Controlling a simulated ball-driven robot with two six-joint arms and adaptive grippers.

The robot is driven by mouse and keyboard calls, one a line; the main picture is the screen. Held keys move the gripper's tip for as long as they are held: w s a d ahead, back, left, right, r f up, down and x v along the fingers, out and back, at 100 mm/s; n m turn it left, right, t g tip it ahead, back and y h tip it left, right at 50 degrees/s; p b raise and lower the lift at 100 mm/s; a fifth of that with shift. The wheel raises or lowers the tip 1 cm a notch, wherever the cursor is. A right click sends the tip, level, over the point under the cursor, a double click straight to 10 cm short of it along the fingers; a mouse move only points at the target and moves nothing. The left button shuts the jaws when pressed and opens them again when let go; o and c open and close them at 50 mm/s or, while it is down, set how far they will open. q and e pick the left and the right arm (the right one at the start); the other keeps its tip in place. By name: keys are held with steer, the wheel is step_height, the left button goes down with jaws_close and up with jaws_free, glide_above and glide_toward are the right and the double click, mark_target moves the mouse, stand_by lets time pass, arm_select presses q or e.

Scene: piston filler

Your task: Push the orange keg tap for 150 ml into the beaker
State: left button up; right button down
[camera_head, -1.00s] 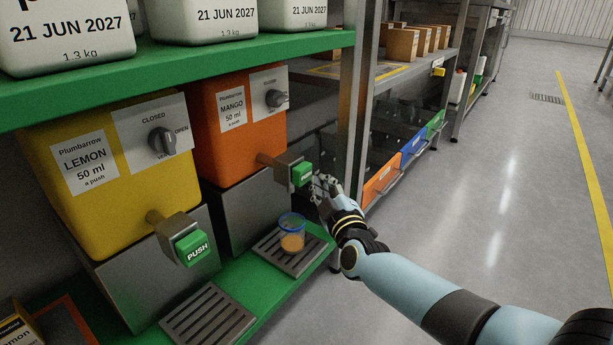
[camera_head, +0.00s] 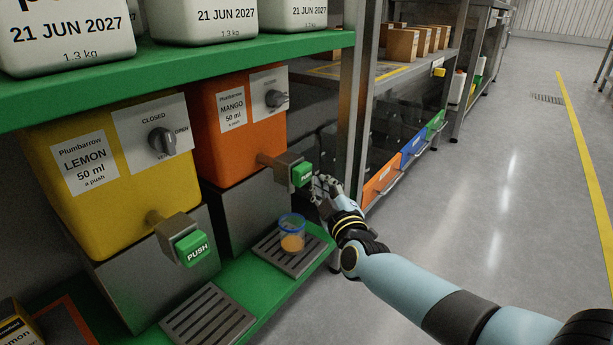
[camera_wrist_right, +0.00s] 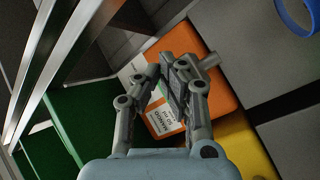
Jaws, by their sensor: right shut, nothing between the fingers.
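The orange keg (camera_head: 228,140) is labelled mango, 50 ml a push; it also shows in the wrist view (camera_wrist_right: 222,88). Its tap has a green push button (camera_head: 302,175) on a grey block. The beaker (camera_head: 291,240), clear with a blue rim and some orange liquid low inside, stands upright on the drip tray below the tap; its blue rim shows in the wrist view (camera_wrist_right: 293,20). My right gripper (camera_head: 318,184) is shut and empty, just right of the green button; I cannot tell whether it touches. It fills the middle of the wrist view (camera_wrist_right: 161,70). My left gripper is out of view.
A yellow lemon keg (camera_head: 100,205) with its own green push button (camera_head: 192,247) stands at left, above another drip tray (camera_head: 208,318). A green shelf (camera_head: 180,75) with white tubs is overhead. A steel post (camera_head: 357,100) rises behind my right gripper. The floor at right is clear.

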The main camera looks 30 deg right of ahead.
steer(key=shift+w, duration=0.1)
steer(key=shift+w+a, duration=0.15)
steer(key=shift+w, duration=0.15)
steer(key=shift+w+a+r, duration=0.1)
steer(key=shift+w+a, duration=0.15)
steer(key=shift+w, duration=0.45)
stand_by(1.2)
steer(key=shift+s, duration=0.1)
steer(key=shift+s+d+p, duration=0.2)
steer(key=shift+s+p, duration=0.15)
steer(key=shift+s, duration=0.15)
steer(key=shift+s+d+p, duration=0.2)
steer(key=shift+s+p, duration=0.15)
steer(key=shift+s, duration=0.15)
